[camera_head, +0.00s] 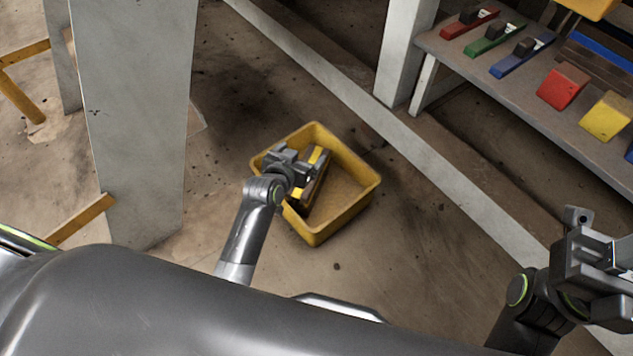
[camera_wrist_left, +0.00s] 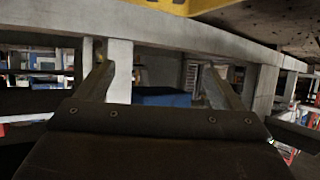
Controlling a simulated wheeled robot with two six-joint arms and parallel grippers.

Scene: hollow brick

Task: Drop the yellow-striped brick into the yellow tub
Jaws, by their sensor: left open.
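The yellow tub (camera_head: 346,221) stands on the floor in the middle of the head view. The dark yellow-striped brick (camera_head: 318,156) is at the tub's left side, within its outline, and appears tilted. My left gripper (camera_head: 297,171) is over the tub's left part, right beside the brick, and hides some of it. In the left wrist view its two fingers (camera_wrist_left: 160,85) are spread apart with nothing held between them. My right gripper (camera_head: 607,262) is at the right edge, away from the tub; its fingers are not clear enough to judge.
A bench (camera_head: 500,90) at the upper right bears red, green and blue tools (camera_head: 519,58), a red block (camera_head: 563,86) and a yellow block (camera_head: 606,116). A grey pillar (camera_head: 138,120) stands left of the tub. A pale kerb (camera_head: 440,165) runs behind the tub. Floor around the tub is clear.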

